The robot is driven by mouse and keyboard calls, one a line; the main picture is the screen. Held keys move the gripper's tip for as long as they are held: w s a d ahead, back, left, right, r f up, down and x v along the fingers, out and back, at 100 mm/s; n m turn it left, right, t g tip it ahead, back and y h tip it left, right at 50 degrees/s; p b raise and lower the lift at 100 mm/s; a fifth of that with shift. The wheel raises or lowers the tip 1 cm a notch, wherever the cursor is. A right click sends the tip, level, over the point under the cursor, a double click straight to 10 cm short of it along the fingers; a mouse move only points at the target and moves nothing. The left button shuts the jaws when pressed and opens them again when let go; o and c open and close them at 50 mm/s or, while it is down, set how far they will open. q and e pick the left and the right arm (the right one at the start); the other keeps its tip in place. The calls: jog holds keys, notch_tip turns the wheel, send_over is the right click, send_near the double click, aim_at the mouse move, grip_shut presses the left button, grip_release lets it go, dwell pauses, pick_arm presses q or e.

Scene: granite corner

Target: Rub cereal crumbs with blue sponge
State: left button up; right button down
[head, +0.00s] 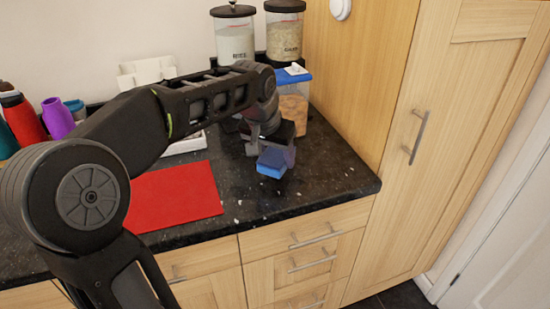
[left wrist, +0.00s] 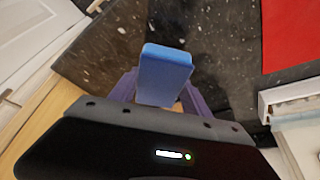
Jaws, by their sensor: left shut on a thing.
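A blue sponge (head: 271,163) is held by my left gripper (head: 274,154) over the right part of the dark granite counter. In the left wrist view the sponge (left wrist: 165,68) stands out between the two fingers of the gripper (left wrist: 160,92). I cannot tell whether the sponge touches the counter. Small pale crumbs (head: 237,202) lie scattered on the counter near its front edge. In the left wrist view pale specks (left wrist: 97,71) also show on the dark surface around the sponge. My right gripper is in neither view.
A red mat (head: 174,197) lies left of the sponge. Two lidded jars (head: 285,35), (head: 234,38) and a blue-lidded container (head: 294,105) stand at the back. Colourful cups (head: 57,119) stand at the left. A tall wooden cupboard (head: 455,120) bounds the right.

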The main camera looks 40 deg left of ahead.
pick_arm(q)
jog(key=shift+r+p, duration=1.4)
jog(key=shift+r, duration=0.55)
jog(key=shift+f, duration=0.1)
